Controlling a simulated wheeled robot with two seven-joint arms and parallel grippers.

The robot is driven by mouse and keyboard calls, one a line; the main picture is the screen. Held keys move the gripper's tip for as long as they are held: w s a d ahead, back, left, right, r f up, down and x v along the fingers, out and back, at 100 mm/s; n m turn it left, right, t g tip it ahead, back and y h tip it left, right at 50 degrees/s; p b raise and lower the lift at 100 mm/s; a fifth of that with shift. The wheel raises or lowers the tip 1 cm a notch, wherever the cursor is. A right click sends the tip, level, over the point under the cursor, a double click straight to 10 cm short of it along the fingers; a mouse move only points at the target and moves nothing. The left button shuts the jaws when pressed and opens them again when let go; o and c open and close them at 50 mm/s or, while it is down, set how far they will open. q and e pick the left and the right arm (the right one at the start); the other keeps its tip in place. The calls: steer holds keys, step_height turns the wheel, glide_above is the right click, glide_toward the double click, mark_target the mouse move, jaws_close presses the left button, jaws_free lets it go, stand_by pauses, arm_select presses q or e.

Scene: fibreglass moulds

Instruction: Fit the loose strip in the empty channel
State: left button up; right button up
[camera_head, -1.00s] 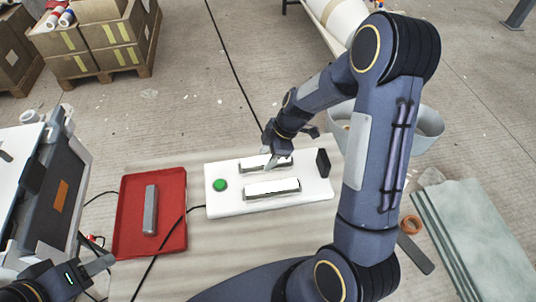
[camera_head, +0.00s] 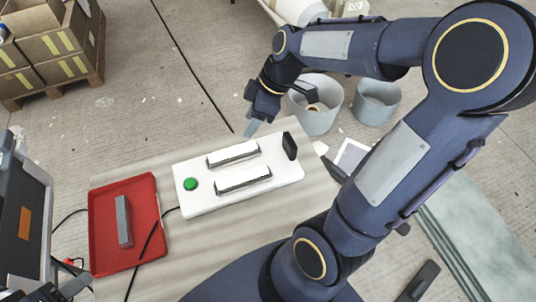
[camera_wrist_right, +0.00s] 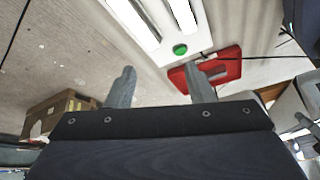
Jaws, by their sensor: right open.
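A grey strip (camera_head: 124,221) lies in the red tray (camera_head: 98,262) at the left of the head view. A white board (camera_head: 212,203) has two long, dark-sided channels with bright white tops, a far one (camera_head: 233,154) and a near one (camera_head: 243,180). I cannot tell whether either holds a strip. My right gripper (camera_head: 252,128) is just beyond the board's far edge, above the floor. In the right wrist view (camera_wrist_right: 160,84) its fingers are apart with nothing between them. My left gripper (camera_head: 65,290) shows only partly at the bottom left; its jaws are unclear.
The board carries a green button (camera_head: 190,184) and a black upright block (camera_head: 289,146). A black cable (camera_head: 146,250) crosses the tray's edge. Cartons (camera_head: 50,50) stand at the back left, grey tubs (camera_head: 318,105) beyond the board. Bare table (camera_head: 230,240) lies before the board.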

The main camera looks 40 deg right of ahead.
steer(key=s+a+r+m+t, duration=0.1)
steer(key=s+a+m, duration=0.1)
steer(key=s+m, duration=0.4)
steer(key=s+a+r+m+t, duration=0.1)
steer(key=s+a+m+t, duration=0.1)
steer(key=s+m, duration=0.4)
steer(key=s, duration=0.3)
steer(key=shift+a+r+h, duration=0.2)
steer(key=shift+a+h, duration=0.1)
steer(key=shift+h, duration=0.1)
step_height(320, 180, up, 2)
steer(key=shift+r+p, duration=0.15)
steer(key=shift+p, duration=1)
stand_by(0.5)
